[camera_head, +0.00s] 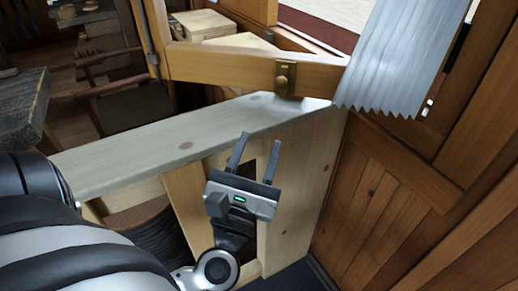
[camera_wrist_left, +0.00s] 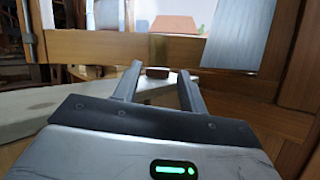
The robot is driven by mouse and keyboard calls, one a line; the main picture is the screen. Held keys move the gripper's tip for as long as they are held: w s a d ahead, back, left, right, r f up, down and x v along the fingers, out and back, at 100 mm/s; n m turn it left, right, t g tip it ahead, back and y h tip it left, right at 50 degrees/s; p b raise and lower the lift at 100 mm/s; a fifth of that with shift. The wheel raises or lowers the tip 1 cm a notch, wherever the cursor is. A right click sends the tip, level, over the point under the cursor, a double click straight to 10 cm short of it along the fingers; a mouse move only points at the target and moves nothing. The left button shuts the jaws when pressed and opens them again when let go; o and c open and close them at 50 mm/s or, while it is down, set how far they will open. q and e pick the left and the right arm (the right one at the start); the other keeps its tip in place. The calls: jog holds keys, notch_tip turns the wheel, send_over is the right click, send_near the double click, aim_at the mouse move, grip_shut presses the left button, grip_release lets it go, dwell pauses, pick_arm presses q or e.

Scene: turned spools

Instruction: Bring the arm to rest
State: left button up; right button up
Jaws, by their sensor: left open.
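My left gripper (camera_head: 259,148) is open and empty in the head view, its two thin grey fingers pointing up and away in front of a pale wooden bench. The fingers stand apart in the left wrist view (camera_wrist_left: 160,80) too. A small brown piece (camera_wrist_left: 158,72) shows beyond and between the fingertips there; I cannot tell what it is. My left arm comes in from the lower left. My right gripper is in neither view. No turned spool can be made out clearly.
The pale bench top (camera_head: 180,145) runs behind the gripper, under a wooden window frame (camera_head: 225,65) with a brass latch (camera_head: 285,78). A corrugated metal sheet (camera_head: 400,55) hangs at upper right. A panelled wooden wall (camera_head: 380,205) closes the right side. A dark table (camera_head: 25,105) stands at left.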

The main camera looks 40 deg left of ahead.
pick_arm(q)
jog(key=d+f+m+g+h, duration=0.1)
jog(key=d+f+m+h, duration=0.4)
jog(key=m, duration=0.7)
jog(key=d+f+m+g+h, duration=0.1)
jog(key=d+f+m+h, duration=0.35)
jog(key=m, duration=0.75)
jog(key=s+d+f+m+g+h, duration=0.1)
jog(key=s+f+m+g, duration=0.3)
jog(key=f+m+g, duration=0.4)
notch_tip(320, 180, down, 6)
jog(key=m, duration=0.8)
jog(key=shift+s, duration=0.2)
jog(key=shift+d+h, duration=0.1)
jog(key=shift+h, duration=0.15)
